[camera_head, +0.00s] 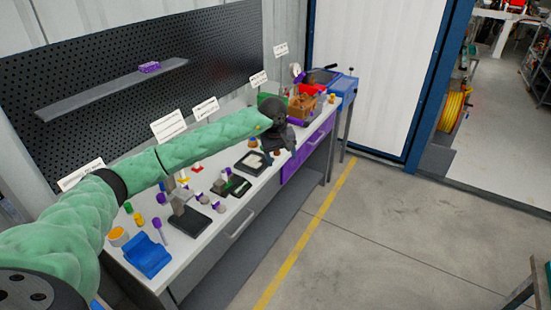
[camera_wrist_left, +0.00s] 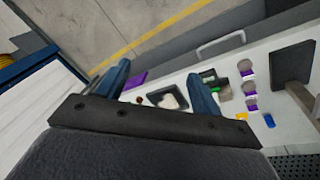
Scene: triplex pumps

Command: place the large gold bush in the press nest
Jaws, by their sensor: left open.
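My left gripper (camera_head: 283,140) is at the far end of the bench, its arm stretched across the head view. In the left wrist view its two fingers (camera_wrist_left: 160,90) are spread apart with nothing between them. A wide gold-orange ring-like piece (camera_head: 117,236) stands at the near left end of the bench, far from the gripper; it looks like the large gold bush. A small press with a dark base (camera_head: 188,222) stands on the near half of the bench, and its dark plate also shows in the left wrist view (camera_wrist_left: 291,62). I cannot make out its nest. My right gripper is not in view.
A blue block (camera_head: 147,257) lies at the bench's near end. Several purple-topped pieces stand around the press. A dark tray (camera_head: 253,162) lies mid-bench. Red and brown bins (camera_head: 303,103) and a blue unit (camera_head: 343,90) crowd the far end. The floor (camera_head: 390,230) is clear.

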